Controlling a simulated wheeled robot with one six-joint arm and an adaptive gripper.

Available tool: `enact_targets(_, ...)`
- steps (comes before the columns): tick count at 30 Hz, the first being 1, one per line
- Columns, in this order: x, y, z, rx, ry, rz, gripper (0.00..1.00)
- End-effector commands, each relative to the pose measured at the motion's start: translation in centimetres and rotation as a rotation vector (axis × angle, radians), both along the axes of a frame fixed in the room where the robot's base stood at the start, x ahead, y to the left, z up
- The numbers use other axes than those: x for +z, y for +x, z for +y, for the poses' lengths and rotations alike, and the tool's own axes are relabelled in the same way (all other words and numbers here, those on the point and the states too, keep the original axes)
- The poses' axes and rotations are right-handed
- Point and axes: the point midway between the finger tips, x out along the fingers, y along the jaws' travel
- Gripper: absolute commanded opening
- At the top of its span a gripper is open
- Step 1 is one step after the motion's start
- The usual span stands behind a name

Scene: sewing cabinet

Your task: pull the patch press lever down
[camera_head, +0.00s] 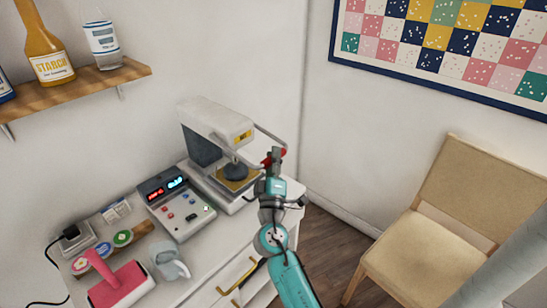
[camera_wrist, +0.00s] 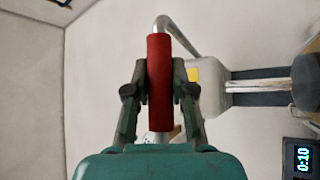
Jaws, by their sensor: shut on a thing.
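The patch press (camera_head: 215,125) is a white machine on the cabinet's far corner, with a grey bent lever bar (camera_head: 268,138) ending in a red grip. The red grip (camera_wrist: 159,82) lies between my gripper's fingers (camera_wrist: 159,85) in the wrist view, one finger on each side. In the head view my gripper (camera_head: 272,158) is at the front right of the press, shut on the red grip (camera_head: 267,160), which it partly hides. The dark round press head (camera_head: 236,170) is just over the yellowish plate (camera_head: 238,184); I cannot tell whether they touch.
A control box (camera_head: 180,207) with lit displays stands left of the press. A chair (camera_head: 430,220) stands right; a shelf (camera_head: 90,88) hangs upper left. Floor shows between cabinet and chair.

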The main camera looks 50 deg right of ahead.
Motion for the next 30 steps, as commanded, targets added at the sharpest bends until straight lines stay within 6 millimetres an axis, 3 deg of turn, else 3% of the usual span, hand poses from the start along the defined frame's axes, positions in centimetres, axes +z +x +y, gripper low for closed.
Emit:
enact_targets(1,0.1,-0.1,0.0,-0.003,-0.001,-0.001,0.00)
enact_targets(2,0.1,-0.1,-0.1,-0.003,-0.001,-0.001,0.26)
enact_targets(5,0.1,-0.1,-0.1,-0.002,0.000,-0.001,0.50)
enact_targets(17,-0.3,-0.4,0.4,-0.001,0.002,0.001,0.50)
enact_targets(30,-3.3,-5.1,5.7,0.001,0.001,0.003,0.50)
